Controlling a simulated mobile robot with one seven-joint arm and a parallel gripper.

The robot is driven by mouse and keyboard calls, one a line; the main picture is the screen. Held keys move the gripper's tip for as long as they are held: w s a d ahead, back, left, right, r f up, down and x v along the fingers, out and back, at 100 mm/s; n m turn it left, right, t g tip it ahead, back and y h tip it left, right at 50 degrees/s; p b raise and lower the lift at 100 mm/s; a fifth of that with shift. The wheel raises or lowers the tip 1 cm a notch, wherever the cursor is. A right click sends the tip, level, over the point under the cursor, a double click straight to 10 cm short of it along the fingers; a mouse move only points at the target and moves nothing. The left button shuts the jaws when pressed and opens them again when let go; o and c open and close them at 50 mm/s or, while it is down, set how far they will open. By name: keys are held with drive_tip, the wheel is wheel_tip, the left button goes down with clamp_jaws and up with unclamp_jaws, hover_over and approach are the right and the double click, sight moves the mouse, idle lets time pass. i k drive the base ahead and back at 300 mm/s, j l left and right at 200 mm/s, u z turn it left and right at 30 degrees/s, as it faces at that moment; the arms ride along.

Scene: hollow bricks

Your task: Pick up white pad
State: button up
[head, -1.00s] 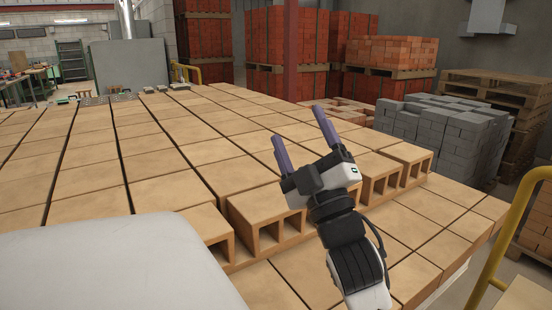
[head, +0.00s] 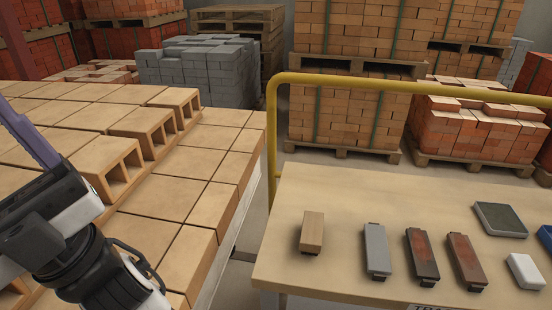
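A small white pad (head: 525,271) lies on the light wooden table at the far right of the head view. It is rounded, with a darker underside. My gripper (head: 22,135) is at the left edge of the view, over the hollow bricks and far from the pad. One purple finger shows clear of the gripper body; the other is out of frame. The fingers stood well apart a second ago, and nothing is seen between them.
The table (head: 290,235) also holds a tan block (head: 312,230), a grey block (head: 377,250), two reddish-brown dark-edged blocks (head: 421,254), a grey-green pad (head: 501,219) and a blue item (head: 546,238). A yellow rail (head: 271,130) runs behind and beside it. Hollow bricks (head: 150,125) fill the left.

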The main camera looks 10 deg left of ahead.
sight(527, 275)
drive_tip(key=l+z, duration=0.45)
drive_tip(key=i+l+z, duration=0.15)
drive_tip(key=z, duration=0.35)
